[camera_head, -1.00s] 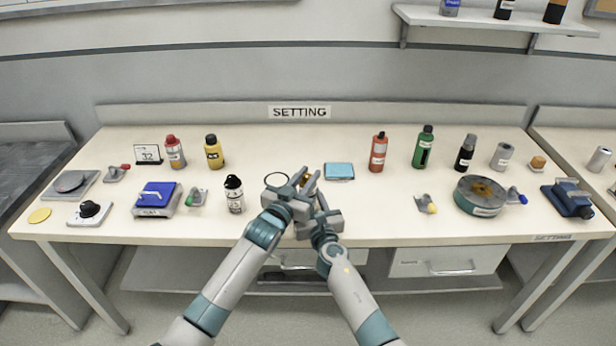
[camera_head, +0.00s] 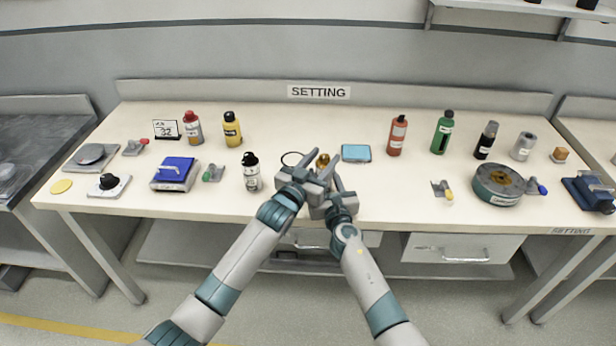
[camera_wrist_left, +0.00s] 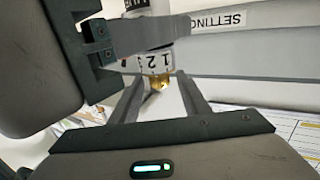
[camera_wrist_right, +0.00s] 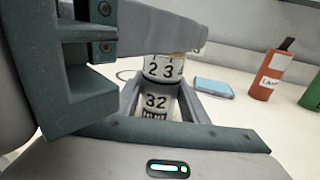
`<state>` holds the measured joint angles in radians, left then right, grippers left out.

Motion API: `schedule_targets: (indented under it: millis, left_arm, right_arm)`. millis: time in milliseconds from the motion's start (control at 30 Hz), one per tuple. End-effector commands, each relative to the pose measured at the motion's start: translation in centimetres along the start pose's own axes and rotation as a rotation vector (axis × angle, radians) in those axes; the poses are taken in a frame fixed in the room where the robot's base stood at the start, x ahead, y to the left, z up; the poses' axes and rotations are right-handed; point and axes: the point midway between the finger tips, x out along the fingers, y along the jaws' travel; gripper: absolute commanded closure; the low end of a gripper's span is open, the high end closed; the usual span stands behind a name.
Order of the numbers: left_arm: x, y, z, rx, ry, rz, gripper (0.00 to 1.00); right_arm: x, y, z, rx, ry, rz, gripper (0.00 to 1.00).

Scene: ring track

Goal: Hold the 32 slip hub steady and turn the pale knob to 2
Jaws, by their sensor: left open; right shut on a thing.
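The 32 slip hub stands upright in the right wrist view, with its white body (camera_wrist_right: 155,104) marked 32. The pale knob (camera_wrist_right: 164,68) with black numerals sits above the body, 2 and 3 facing that camera. In the left wrist view the pale knob (camera_wrist_left: 152,63) shows 1 and 2, with a gold part (camera_wrist_left: 158,83) beside it. In the head view the grippers mostly hide the hub; a gold part (camera_head: 322,160) shows. My right gripper (camera_head: 336,172) is shut on the hub body. My left gripper (camera_head: 312,168) is open close to the knob; contact is unclear.
A card marked 32 (camera_head: 167,130) stands at the back left. A blue pad (camera_head: 356,153) lies behind the grippers to the right. A black-capped white bottle (camera_head: 252,172) stands just left of them. A red bottle (camera_head: 397,136) is farther right. The table's front middle is clear.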

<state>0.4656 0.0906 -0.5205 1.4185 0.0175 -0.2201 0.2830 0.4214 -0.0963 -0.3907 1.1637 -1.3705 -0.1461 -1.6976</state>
Motion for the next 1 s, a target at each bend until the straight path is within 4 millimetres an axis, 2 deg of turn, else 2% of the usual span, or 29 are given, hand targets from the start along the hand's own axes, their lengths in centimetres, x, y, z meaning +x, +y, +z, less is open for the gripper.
schedule_targets:
  millis: [600,800,1000]
  left_arm:
    - [-9.3,0.1,0.0,0.000,0.001,0.001,0.58]
    - [-10.7,0.1,0.0,0.000,0.001,0.001,0.58]
    - [-10.8,0.1,-0.1,0.000,0.002,0.001,0.58]
  right_arm:
    - [0.0,-0.1,-0.1,0.000,0.001,-0.001,0.87]
    - [0.0,-0.1,-0.1,0.000,0.001,-0.001,0.87]
    - [0.0,-0.1,0.0,0.000,0.001,-0.001,0.87]
